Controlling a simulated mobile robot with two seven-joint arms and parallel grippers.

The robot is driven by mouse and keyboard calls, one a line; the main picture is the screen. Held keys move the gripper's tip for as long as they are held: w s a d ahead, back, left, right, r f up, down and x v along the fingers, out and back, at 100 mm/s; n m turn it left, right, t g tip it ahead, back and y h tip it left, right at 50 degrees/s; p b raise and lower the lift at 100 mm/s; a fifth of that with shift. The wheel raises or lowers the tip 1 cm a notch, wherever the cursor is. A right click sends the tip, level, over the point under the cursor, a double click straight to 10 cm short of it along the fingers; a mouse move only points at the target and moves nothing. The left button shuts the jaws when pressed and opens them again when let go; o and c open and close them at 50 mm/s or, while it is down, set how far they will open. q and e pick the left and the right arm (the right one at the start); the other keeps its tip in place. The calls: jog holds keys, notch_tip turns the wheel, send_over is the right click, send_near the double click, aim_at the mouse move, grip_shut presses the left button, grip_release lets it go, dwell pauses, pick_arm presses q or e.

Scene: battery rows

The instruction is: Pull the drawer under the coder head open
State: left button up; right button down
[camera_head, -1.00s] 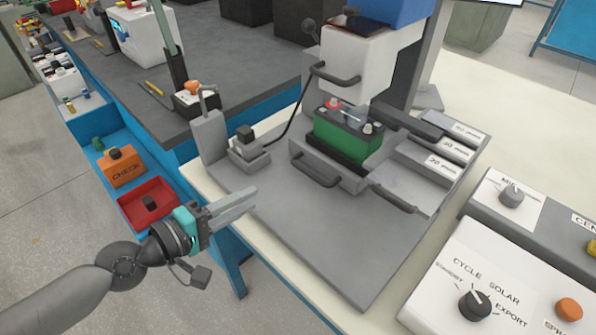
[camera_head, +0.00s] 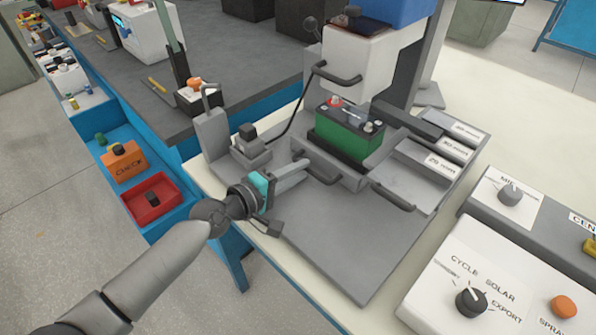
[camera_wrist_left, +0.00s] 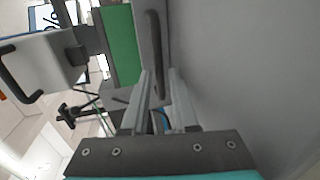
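The coder head (camera_head: 365,68) is a white block with a dark bar handle, above a green battery (camera_head: 345,135). Under it is a grey drawer (camera_head: 345,178) with a dark bar handle (camera_head: 318,171) on its front. My left gripper (camera_head: 305,165) reaches from the left, with its fingertips at the left end of this handle. In the left wrist view the fingers (camera_wrist_left: 161,80) stand apart, and the handle (camera_wrist_left: 154,45) runs down to the gap between their tips. Whether they touch it I cannot tell. My right gripper is out of view.
A second dark handle (camera_head: 393,195) sits right of the drawer. A small grey block with a dark knob (camera_head: 248,145) stands left of it. The grey base plate (camera_head: 345,245) in front is clear. A control panel (camera_head: 480,270) is at the lower right.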

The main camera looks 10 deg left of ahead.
pick_arm(q)
jog(key=shift+w+d, duration=0.1)
jog(key=shift+d, duration=0.05)
jog(key=shift+c, duration=0.2)
grip_shut()
dwell(1.2)
